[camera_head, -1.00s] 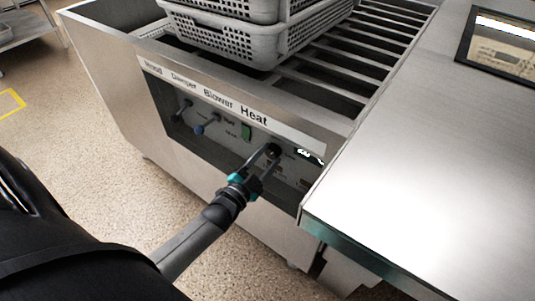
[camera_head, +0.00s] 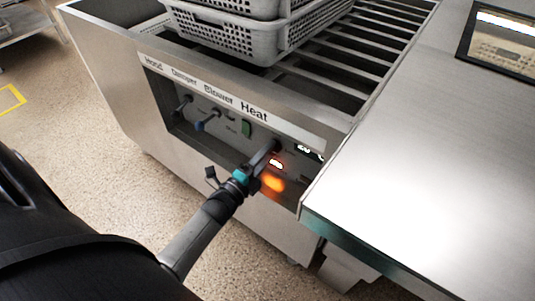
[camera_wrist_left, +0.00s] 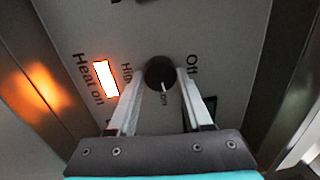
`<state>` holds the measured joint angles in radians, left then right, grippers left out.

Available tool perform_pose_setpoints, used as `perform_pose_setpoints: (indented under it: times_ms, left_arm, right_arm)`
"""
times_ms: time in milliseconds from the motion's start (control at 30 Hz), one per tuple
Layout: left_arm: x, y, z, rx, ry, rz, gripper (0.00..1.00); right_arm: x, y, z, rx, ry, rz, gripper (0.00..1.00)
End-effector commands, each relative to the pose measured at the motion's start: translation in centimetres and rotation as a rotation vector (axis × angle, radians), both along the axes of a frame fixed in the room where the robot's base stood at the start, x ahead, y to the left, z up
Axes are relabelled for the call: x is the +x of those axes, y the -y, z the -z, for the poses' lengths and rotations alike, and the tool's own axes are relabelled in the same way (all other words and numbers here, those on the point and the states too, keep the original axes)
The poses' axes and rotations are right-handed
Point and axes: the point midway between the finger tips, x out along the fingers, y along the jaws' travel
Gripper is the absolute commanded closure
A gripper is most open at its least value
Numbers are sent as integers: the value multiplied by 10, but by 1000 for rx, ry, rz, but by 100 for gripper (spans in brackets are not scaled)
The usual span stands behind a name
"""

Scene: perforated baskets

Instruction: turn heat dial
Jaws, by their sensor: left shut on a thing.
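The heat dial is a dark round knob on the recessed control panel (camera_head: 230,136) under the word "Heat". In the left wrist view the dial (camera_wrist_left: 158,72) sits between the two fingers of my left gripper (camera_wrist_left: 160,78), which is shut on it. It carries a thin white pointer line. "Off" stands to its right and "High" to its left; a small label below is hard to read. In the head view my left gripper (camera_head: 266,153) reaches the panel and mostly hides the dial. A "Heat on" lamp (camera_wrist_left: 106,79) is lit; it also shows in the head view (camera_head: 275,163). My right gripper is not in view.
Grey perforated baskets (camera_head: 262,45) stand on the slatted bed above. A steel counter (camera_head: 430,165) juts out at the right.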

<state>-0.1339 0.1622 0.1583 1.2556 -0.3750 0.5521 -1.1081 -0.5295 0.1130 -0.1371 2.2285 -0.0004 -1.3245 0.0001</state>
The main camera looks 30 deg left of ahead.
Motion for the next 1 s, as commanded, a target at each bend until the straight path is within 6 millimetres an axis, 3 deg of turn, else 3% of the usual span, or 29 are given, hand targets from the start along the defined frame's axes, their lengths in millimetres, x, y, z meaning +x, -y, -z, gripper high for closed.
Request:
perform_pose_setpoints:
  times_ms: [300, 833, 867, 1000]
  left_arm:
    - [0, 0, 1, 118, 9, 0, 100]
    - [0, 0, 0, 140, 10, 0, 100]
    - [0, 0, 0, 140, 10, 0, 49]
    - [0, 0, 0, 140, 10, 0, 33]
  right_arm:
    - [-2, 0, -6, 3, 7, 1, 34]
    - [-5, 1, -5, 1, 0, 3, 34]
    - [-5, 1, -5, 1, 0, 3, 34]
    - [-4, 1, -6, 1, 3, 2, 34]
